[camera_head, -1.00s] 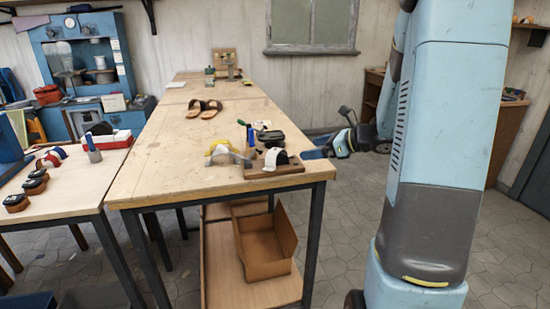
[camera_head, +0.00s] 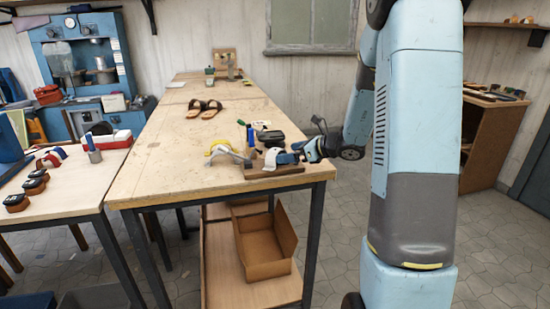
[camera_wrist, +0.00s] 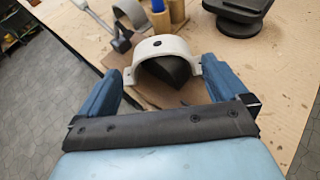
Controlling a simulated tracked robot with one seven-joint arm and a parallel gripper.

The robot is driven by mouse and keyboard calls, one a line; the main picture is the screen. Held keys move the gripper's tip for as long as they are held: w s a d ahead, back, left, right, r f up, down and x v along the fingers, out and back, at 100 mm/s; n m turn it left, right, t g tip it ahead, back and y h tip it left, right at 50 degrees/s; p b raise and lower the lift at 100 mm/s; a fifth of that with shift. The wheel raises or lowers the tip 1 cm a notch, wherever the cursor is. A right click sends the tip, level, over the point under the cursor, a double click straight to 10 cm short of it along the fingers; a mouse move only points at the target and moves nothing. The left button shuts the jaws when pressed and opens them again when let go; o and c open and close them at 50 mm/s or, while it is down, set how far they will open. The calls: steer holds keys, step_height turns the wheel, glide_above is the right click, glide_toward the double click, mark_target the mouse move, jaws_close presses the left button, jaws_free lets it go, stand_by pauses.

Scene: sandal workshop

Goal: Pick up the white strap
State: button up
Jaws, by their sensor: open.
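The white strap (camera_wrist: 163,46) is an arched band with a dark hole in its top. It sits over a dark form (camera_wrist: 166,72) on the brown wooden board. My gripper (camera_wrist: 163,85) is open in the wrist view, with one blue finger on each side of the strap and the strap between or just beyond the fingertips. I cannot tell whether the fingers touch it. In the head view my gripper (camera_head: 296,156) reaches in from the right at the table's front right corner and partly covers the strap (camera_head: 271,158). The board (camera_head: 262,172) lies along the table edge.
A grey hammer-like tool (camera_wrist: 120,38), another pale arched strap (camera_wrist: 131,14) and wooden-and-blue handles lie just behind. A black round-based object (camera_wrist: 240,15) stands at the upper right. A pair of sandals (camera_head: 204,108) lies farther back on the wooden table (camera_head: 165,170).

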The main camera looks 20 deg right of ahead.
steer(key=x, duration=0.4)
steer(key=shift+f, duration=0.1)
steer(key=shift+c, duration=0.4)
steer(key=c, duration=0.6)
